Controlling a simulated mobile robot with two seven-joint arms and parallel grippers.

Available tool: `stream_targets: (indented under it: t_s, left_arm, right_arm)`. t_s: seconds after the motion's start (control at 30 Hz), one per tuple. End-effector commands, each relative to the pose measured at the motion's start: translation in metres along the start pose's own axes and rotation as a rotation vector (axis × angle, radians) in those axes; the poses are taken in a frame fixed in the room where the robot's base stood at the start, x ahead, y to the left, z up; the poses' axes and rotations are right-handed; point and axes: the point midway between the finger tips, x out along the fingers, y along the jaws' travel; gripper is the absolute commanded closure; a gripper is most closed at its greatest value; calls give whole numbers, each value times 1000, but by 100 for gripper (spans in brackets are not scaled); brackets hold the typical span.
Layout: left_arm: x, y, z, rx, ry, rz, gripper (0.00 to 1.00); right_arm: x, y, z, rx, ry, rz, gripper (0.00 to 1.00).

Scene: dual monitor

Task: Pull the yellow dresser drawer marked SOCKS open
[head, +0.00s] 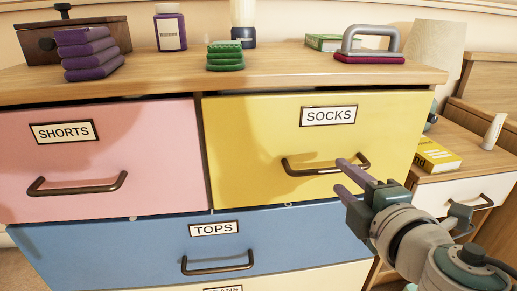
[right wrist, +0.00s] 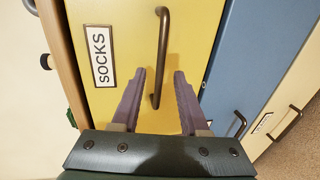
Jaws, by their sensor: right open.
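The yellow drawer (head: 245,140) marked SOCKS is at the upper right of the dresser, its front about level with the pink one beside it. Its label (head: 328,116) sits above a dark bar handle (head: 326,168). My right gripper (head: 342,175) is open at the right part of this handle. In the right wrist view, the handle (right wrist: 163,35) runs up the picture, and its near end lies between the two purple fingertips (right wrist: 160,73) of the empty gripper. I cannot tell whether the fingers touch it. My left gripper is not in view.
The pink SHORTS drawer (head: 100,150) is to the left and the blue TOPS drawer (head: 110,250) below. Folded cloths, bottles and a grey-handled item (head: 370,42) stand on the dresser top (head: 290,65). A nightstand (head: 465,190) stands close on the right.

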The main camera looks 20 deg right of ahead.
Motion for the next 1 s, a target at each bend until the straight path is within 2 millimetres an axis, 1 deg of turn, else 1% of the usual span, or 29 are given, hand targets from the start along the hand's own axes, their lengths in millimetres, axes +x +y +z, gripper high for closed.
stream_targets:
  t_s: [0.03,0.1,0.2,0.3,0.4,0.63,0.67,1.0]
  left_arm:
    - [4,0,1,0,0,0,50]
    - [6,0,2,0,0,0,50]
    - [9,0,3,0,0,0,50]
    - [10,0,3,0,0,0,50]
    - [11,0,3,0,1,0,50]
    - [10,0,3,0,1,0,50]
    - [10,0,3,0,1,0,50]
    - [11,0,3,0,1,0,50]
  right_arm:
    - [11,-1,0,0,0,3,56]
    - [22,-1,0,0,-1,1,56]
    - [36,-2,0,0,0,1,56]
    - [44,-2,0,0,0,0,56]
    - [47,-1,0,1,0,0,56]
    - [48,-1,0,1,0,-1,56]
    - [48,-1,0,2,0,-1,58]
    - [47,-1,0,2,0,-1,96]
